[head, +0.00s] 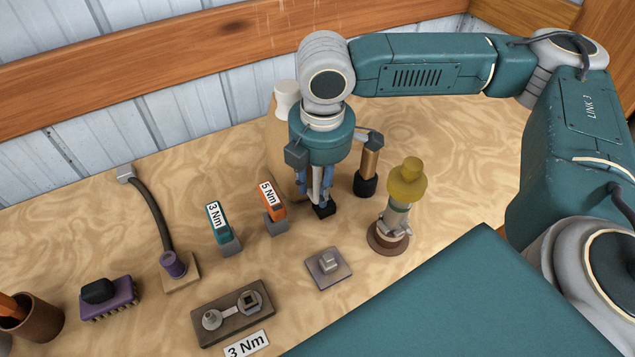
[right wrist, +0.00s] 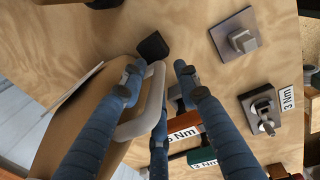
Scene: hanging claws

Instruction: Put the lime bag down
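I take the lime bag (head: 276,142) to be the tan, upright body with a white top at the back of the bench. It is partly hidden behind my right gripper (head: 319,196). In the right wrist view the tan bag (right wrist: 88,100) fills the left side, and its pale loop handle (right wrist: 133,128) lies between the blue fingers. My right gripper (right wrist: 157,78) points down with its fingers apart around the handle. A gap shows between the handle and the right-hand finger. The bag's base is mostly hidden. My left gripper is not in view.
A small black block (right wrist: 152,46) lies just beyond the fingertips. Orange (head: 272,205) and teal (head: 217,225) labelled tools stand left. A grey plate (head: 328,268) lies in front.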

